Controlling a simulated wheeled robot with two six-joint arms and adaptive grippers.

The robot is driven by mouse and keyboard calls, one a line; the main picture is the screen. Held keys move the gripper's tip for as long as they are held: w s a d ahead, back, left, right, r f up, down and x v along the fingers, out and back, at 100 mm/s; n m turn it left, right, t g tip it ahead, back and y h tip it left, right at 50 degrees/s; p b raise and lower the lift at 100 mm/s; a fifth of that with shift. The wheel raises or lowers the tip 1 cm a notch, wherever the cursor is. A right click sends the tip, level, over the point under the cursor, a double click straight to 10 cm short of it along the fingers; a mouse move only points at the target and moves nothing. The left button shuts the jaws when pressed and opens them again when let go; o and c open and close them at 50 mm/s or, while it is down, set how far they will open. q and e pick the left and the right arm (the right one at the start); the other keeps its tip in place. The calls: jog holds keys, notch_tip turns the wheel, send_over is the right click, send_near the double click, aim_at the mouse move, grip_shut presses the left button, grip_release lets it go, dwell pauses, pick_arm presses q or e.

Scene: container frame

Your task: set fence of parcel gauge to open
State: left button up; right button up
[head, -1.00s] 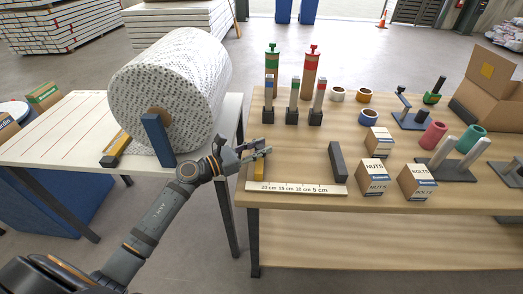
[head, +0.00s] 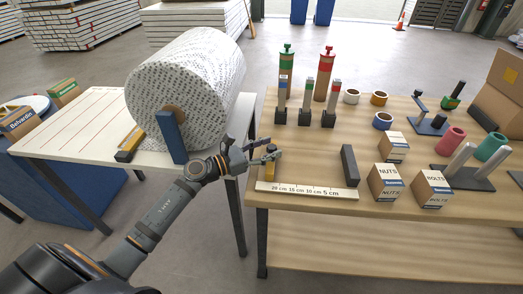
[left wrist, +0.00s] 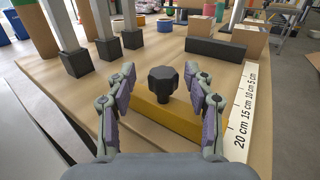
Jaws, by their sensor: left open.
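The parcel gauge is a pale scale strip (head: 306,191) marked from 20 cm to 5 cm at the table's front left edge. A dark end block (head: 349,165) stands at its 5 cm end; the wrist view shows it too (left wrist: 216,49). The yellow fence (head: 271,166) stands near the 20 cm end, and is large in the wrist view (left wrist: 180,121). A black knob (left wrist: 164,84) sits on top of the fence. My left gripper (head: 262,148) is open over the fence. In the wrist view its fingers (left wrist: 160,80) flank the knob, with gaps visible. My right gripper is out of view.
Stands with tall red and green tubes (head: 325,76) rise behind the gauge. Cartons of nuts (head: 384,182) and bolts (head: 430,188) stand right of it. A big wrapped roll (head: 187,85) is on the white table at left. Bare wood lies between fence and end block.

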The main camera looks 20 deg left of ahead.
pick_arm(q)
jog(key=v, duration=0.6)
jog(key=shift+s+a, duration=0.2)
jog(key=shift+s, duration=0.1)
